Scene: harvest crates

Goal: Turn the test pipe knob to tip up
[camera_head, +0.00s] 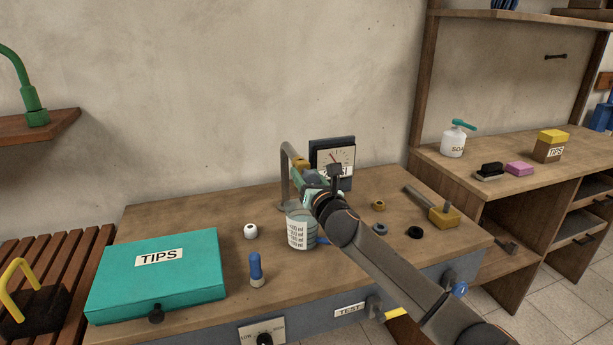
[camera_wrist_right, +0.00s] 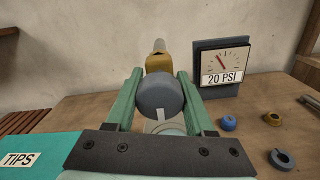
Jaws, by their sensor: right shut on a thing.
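The test pipe (camera_head: 285,165) is a grey bent pipe rising at the back of the workbench. A brass fitting (camera_wrist_right: 158,62) on it shows in the wrist view, with a grey tip pointing up behind it. A round grey knob (camera_wrist_right: 158,93) with a white mark towards the bottom sits in front of the fitting. My right gripper (camera_head: 310,177) reaches in from the lower right, its green fingers on both sides of this knob and shut on it. The gripper mostly hides the knob in the head view. My left gripper is not in view.
A gauge (camera_head: 335,156) reading 20 PSI stands just right of the pipe. A measuring beaker (camera_head: 298,232) stands below the gripper. A teal TIPS box (camera_head: 160,275), a blue-topped bottle (camera_head: 256,268) and small ring-like parts lie around.

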